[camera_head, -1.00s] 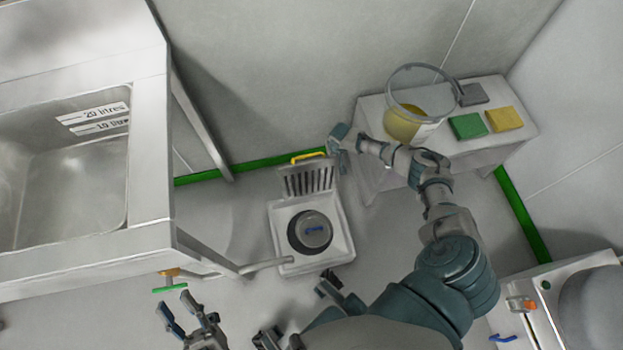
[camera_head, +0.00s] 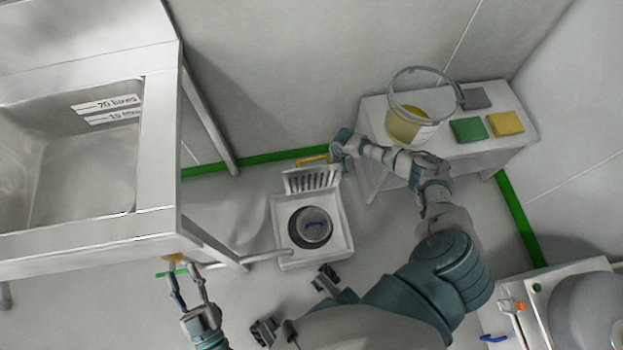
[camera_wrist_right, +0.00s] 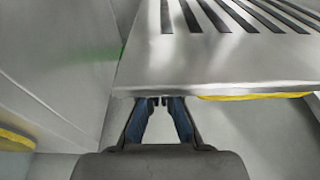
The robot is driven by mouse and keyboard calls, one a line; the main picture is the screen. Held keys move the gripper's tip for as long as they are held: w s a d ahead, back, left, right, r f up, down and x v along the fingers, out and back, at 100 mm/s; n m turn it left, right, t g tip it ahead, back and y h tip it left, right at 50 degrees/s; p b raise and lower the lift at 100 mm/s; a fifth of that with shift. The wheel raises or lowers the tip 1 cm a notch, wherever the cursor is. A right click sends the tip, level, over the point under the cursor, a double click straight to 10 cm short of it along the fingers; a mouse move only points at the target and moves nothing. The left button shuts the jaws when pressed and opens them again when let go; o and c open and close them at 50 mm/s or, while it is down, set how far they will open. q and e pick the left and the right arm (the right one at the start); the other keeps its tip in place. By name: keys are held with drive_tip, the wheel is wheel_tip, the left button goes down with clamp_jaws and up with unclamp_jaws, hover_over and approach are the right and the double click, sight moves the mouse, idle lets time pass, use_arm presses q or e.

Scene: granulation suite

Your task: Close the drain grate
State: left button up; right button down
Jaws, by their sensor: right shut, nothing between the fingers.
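The drain grate (camera_head: 312,180), a slotted metal plate with a yellow edge strip (camera_head: 312,160), stands raised at the back of the square drain box (camera_head: 342,243). A round dark drain with a blue handle (camera_head: 315,225) shows uncovered in the box. My right gripper (camera_head: 338,150) is at the grate's upper right corner. In the right wrist view the gripper (camera_wrist_right: 161,101) is shut and empty, its tips at the grate's edge (camera_wrist_right: 150,75) beside the yellow strip; contact is unclear. My left gripper (camera_head: 184,272) is open by the green valve handle (camera_head: 165,273) under the sink.
A steel sink (camera_head: 155,150) stands at left, with a pipe (camera_head: 240,258) running to the drain box. A white bench (camera_head: 470,148) at right holds a clear bucket of yellow material (camera_head: 408,128) and coloured blocks. A machine (camera_head: 560,310) stands at lower right.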

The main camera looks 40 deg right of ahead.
use_arm(q)
drive_tip(key=s+a+f+g+y+p, duration=0.1)
drive_tip(key=s+f+g+p, duration=0.1)
drive_tip(key=f+g, duration=0.35)
drive_tip(key=s+a+f+g+y+p, duration=0.2)
drive_tip(key=s+f+g+p, duration=0.15)
drive_tip(key=f, duration=0.25)
drive_tip(key=s+a+f+g+y+p, duration=0.1)
drive_tip(key=s+a+g, duration=0.1)
drive_tip(key=s+g, duration=0.2)
drive_tip(key=s+a+f+g+p, duration=0.2)
drive_tip(key=s+g, duration=0.2)
drive_tip(key=s, duration=0.4)
drive_tip(key=shift+s+a+f+g+y, duration=0.2)
drive_tip(key=shift+a+f+g+y, duration=0.1)
drive_tip(key=shift+g+y, duration=0.1)
idle(1.8)
